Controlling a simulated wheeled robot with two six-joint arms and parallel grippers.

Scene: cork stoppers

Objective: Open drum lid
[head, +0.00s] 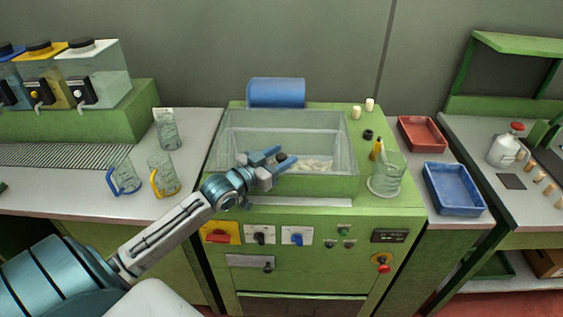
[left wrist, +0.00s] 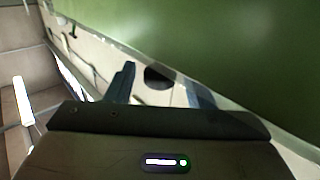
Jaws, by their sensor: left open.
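The drum (head: 225,150) is a clear-walled box set in the top of the green machine, with pale pieces visible inside at its right. I cannot tell the lid's exact edges through the clear material. A dark round knob (head: 281,158) shows at the front of the drum. My left gripper (head: 282,158) is open in front of the drum, its blue fingers close to the knob. In the left wrist view the dark knob (left wrist: 158,76) shows between the two open fingers, and contact is not visible. My right gripper is not in view.
A blue cylinder (head: 276,92) lies behind the drum. A glass beaker (head: 386,174) and a yellow bottle (head: 376,149) stand at its right. Jugs (head: 163,174) stand on the left counter. Red (head: 422,133) and blue (head: 455,188) trays lie at right. Knobs and switches line the front panel.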

